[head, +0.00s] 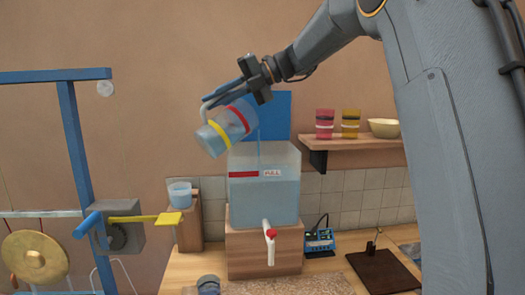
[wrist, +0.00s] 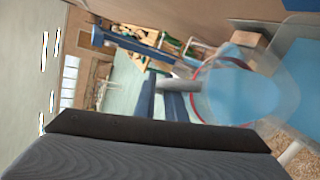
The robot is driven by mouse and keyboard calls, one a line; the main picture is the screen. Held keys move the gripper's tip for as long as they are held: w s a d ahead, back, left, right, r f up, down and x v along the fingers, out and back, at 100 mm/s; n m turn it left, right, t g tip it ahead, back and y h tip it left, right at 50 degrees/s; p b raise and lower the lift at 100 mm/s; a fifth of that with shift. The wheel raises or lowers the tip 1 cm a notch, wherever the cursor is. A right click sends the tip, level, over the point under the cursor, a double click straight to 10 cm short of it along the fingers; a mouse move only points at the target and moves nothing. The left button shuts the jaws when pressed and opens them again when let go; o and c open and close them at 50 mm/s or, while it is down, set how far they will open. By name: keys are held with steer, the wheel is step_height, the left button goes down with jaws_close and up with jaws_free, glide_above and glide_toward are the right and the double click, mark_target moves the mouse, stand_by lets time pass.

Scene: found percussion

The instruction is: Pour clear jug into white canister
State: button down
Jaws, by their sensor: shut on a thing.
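The clear jug (head: 229,124), with a red and a yellow band, hangs tilted above the white canister, its base toward the lower left and its mouth toward the upper right. My gripper (head: 212,98) is shut on the jug's pale handle. A thin bluish stream (head: 258,142) falls from the mouth side into the white canister (head: 284,157). The canister is translucent, holds bluish liquid, and has a red mark, a FULL label and a red-topped tap (head: 270,236). In the wrist view the jug (wrist: 235,92) lies beyond my fingers, with pale blue liquid inside.
The canister stands on a wooden block (head: 240,255). A blue panel (head: 272,112) rises behind it. A small cup (head: 180,193) on a stand, a yellow paddle (head: 148,218) and a gong (head: 36,259) are at left. A shelf (head: 355,143) with cups and a bowl is at right.

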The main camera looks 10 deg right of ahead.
mark_target(228, 93)
steer(key=shift+w+d+r+b, duration=0.1)
steer(key=shift+d+b, duration=0.1)
steer(key=shift+b, duration=0.3)
stand_by(0.4)
steer(key=shift+w+d+r+m+y+p, duration=0.1)
steer(key=shift+w+d+m+y+p, duration=0.25)
steer(key=shift+p, duration=0.65)
steer(key=shift+d+r+m+y+p, duration=0.15)
steer(key=shift+d+y+p, duration=0.25)
steer(key=shift+y+p, duration=0.45)
stand_by(0.5)
steer(key=shift+w+d+f+p, duration=0.1)
steer(key=shift+w+d+p, duration=0.3)
steer(key=shift+d+p, duration=0.5)
steer(key=shift+a, duration=0.1)
steer(key=shift+w+f, duration=0.1)
steer(key=shift+w, duration=0.05)
steer(key=shift+d+y, duration=0.2)
steer(key=shift+y, duration=0.1)
steer(key=shift+w+d+m, duration=0.1)
steer(key=shift+d+m, duration=0.15)
steer(key=shift+m, duration=0.05)
steer(key=shift+w+d+g, duration=0.15)
steer(key=shift+g, duration=0.15)
